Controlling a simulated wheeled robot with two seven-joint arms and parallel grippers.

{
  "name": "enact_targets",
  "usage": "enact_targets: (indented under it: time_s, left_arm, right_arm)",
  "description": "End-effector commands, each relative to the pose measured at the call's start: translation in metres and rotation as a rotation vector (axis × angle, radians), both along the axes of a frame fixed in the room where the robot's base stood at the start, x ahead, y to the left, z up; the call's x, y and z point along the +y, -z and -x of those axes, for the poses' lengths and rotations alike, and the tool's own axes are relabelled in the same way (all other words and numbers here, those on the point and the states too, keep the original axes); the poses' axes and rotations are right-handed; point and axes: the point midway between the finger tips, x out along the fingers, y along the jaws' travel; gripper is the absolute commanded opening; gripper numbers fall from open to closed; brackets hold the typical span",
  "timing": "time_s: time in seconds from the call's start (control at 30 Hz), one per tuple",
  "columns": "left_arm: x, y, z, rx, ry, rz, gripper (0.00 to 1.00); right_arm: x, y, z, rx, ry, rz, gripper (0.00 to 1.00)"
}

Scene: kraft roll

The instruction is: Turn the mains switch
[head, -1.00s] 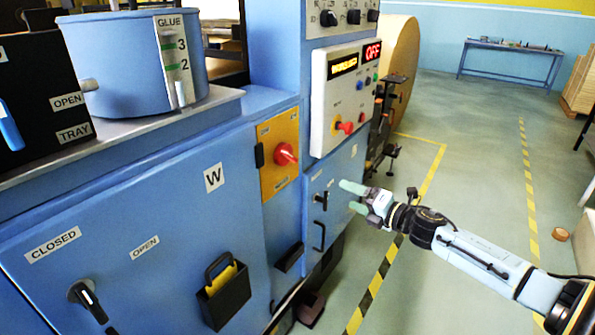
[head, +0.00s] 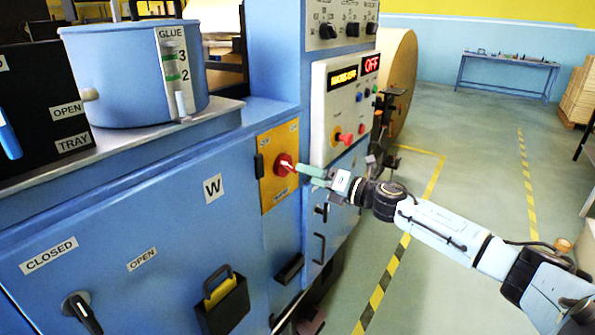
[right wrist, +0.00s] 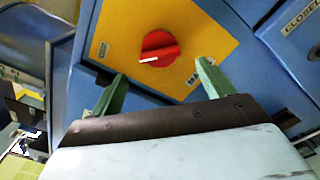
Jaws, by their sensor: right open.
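The mains switch (head: 283,165) is a red rotary knob with a white pointer line, on a yellow plate (head: 267,189) on the blue machine's front. It also shows in the right wrist view (right wrist: 158,50), centred beyond the fingertips. My right gripper (head: 302,169) comes in from the right with its green fingers at the knob in the head view. In the right wrist view the right gripper (right wrist: 157,82) is open, its fingers spread wide on either side below the knob, nothing between them. Whether a finger touches the knob is unclear. The left gripper is out of view.
A panel (head: 343,105) with a red-and-yellow knob and an OFF display is right of the plate. Black door handles (head: 320,247) and a black holder (head: 222,302) stick out of the machine front. The floor (head: 470,220) to the right is largely clear.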

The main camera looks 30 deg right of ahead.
Motion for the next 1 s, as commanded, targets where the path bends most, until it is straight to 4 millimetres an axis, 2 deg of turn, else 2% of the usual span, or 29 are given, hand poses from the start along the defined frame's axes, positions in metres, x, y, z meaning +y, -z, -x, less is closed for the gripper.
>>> enact_targets:
  time_s: [0.1, 0.33, 0.5, 0.77, 0.87, 1.0]
  left_arm:
    - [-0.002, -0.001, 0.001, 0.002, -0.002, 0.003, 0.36]
    - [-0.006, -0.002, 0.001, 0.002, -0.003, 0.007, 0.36]
    - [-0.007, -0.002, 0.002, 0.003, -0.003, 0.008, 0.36]
    - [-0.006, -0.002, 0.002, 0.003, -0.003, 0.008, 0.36]
    - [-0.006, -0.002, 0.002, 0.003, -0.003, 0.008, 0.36]
    - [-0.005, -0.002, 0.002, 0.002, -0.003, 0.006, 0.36]
  right_arm:
    - [0.006, -0.001, -0.017, -0.003, 0.002, -0.002, 0.8]
    - [0.016, 0.0, -0.039, -0.001, 0.0, -0.002, 0.8]
    - [0.019, 0.0, -0.047, 0.0, 0.0, -0.001, 0.8]
    - [0.02, 0.001, -0.048, 0.001, -0.001, -0.001, 0.8]
    - [0.02, 0.001, -0.047, 0.0, 0.0, -0.001, 0.71]
    - [0.02, 0.0, -0.047, 0.0, 0.0, -0.001, 0.53]
